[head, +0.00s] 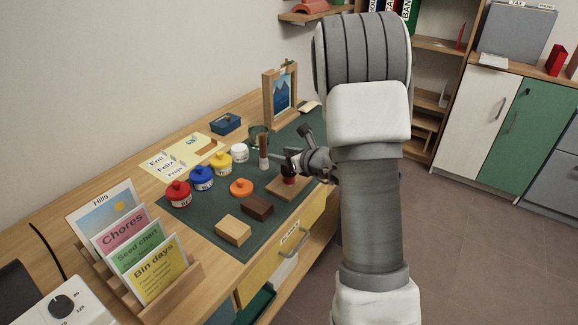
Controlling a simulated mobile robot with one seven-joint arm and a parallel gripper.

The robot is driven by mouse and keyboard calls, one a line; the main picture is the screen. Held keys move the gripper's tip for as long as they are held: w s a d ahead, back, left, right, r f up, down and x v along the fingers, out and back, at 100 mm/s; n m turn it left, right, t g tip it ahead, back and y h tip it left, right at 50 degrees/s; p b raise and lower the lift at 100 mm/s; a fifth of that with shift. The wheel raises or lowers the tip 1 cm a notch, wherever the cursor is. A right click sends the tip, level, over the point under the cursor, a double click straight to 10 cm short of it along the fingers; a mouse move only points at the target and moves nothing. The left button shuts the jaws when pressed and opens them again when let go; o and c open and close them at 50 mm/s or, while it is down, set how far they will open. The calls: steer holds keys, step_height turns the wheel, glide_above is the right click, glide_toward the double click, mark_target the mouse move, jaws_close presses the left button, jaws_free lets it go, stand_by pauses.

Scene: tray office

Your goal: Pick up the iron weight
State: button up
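A small dark object with a red lower part (290,180) stands on a small wooden board (277,188) at the right side of the green desk mat. It may be the iron weight, but it is too small and too covered to be sure. My gripper (291,165) is right at this object, over the board, and hides its upper part. I cannot tell whether the fingers touch it or how far apart they are. No other thing in view is clearly an iron weight.
Red (179,194), blue (202,178) and yellow (218,162) pots, a white jar (239,153), an orange disc (241,187), and pale (233,231) and dark (257,207) blocks stand on the mat (192,219). A brown-and-white upright piece (263,152) is close left of my gripper.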

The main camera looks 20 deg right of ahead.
jaws_close()
steer(key=shift+r, duration=0.1)
stand_by(1.1)
